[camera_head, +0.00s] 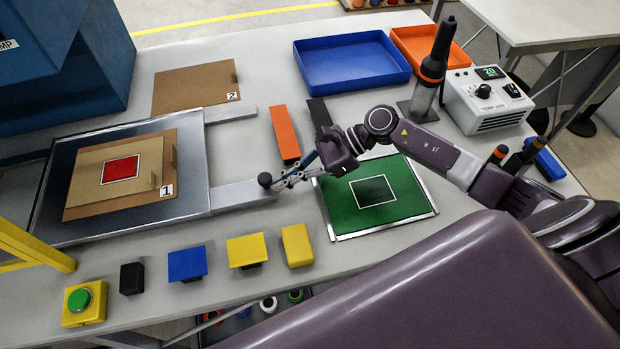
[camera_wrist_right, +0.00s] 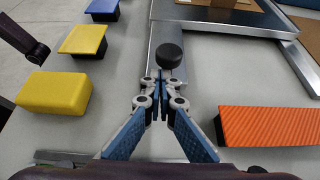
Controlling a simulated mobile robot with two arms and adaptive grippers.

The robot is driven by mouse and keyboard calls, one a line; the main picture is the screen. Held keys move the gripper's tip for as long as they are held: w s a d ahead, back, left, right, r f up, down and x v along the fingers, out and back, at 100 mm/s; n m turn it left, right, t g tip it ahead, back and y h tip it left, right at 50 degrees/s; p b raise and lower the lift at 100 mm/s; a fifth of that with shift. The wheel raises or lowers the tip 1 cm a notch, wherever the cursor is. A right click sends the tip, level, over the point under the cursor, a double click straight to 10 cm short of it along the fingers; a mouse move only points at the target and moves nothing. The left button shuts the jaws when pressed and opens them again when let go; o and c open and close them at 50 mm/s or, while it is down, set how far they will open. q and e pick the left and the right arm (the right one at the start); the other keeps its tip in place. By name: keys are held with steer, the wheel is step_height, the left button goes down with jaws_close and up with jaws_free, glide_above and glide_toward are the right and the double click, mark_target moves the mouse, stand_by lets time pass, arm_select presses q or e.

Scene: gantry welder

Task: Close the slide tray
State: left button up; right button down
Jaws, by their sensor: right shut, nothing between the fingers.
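The slide tray (camera_head: 198,150) is a flat grey metal plate at the left in the head view, in front of the blue machine. A cardboard-coloured board (camera_head: 85,205) with a red square and label 1 lies on it. A black round knob (camera_head: 265,180) stands at the end of the grey metal bar on the tray's right side; it also shows in the wrist view (camera_wrist_right: 169,56). My right gripper (camera_head: 273,183) is shut and empty, its fingertips (camera_wrist_right: 165,78) right beside the knob. I cannot tell whether they touch it. My left gripper is out of view.
An orange block (camera_head: 284,132) and a green plate (camera_head: 345,215) lie near my right gripper. Yellow and blue blocks (camera_head: 187,263) and a green button (camera_head: 80,299) line the front edge. Blue (camera_head: 352,85) and orange bins stand behind. A blue machine (camera_head: 60,60) stands at left.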

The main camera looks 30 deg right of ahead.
mark_target(114, 222)
steer(key=w+a+b, duration=0.2)
steer(key=a+b, duration=0.1)
steer(key=a, duration=0.8)
steer(key=w+a+b, duration=0.2)
steer(key=a+b, duration=0.1)
steer(key=a, duration=0.9)
steer(key=w+a+b, duration=0.3)
steer(key=a, duration=0.9)
steer(key=shift+f, duration=0.2)
steer(key=shift+w+a+r+b, duration=0.15)
steer(key=shift+a+b, duration=0.25)
steer(key=shift+a, duration=0.4)
steer(key=shift+w+d+r, duration=0.1)
steer(key=shift+d, duration=0.05)
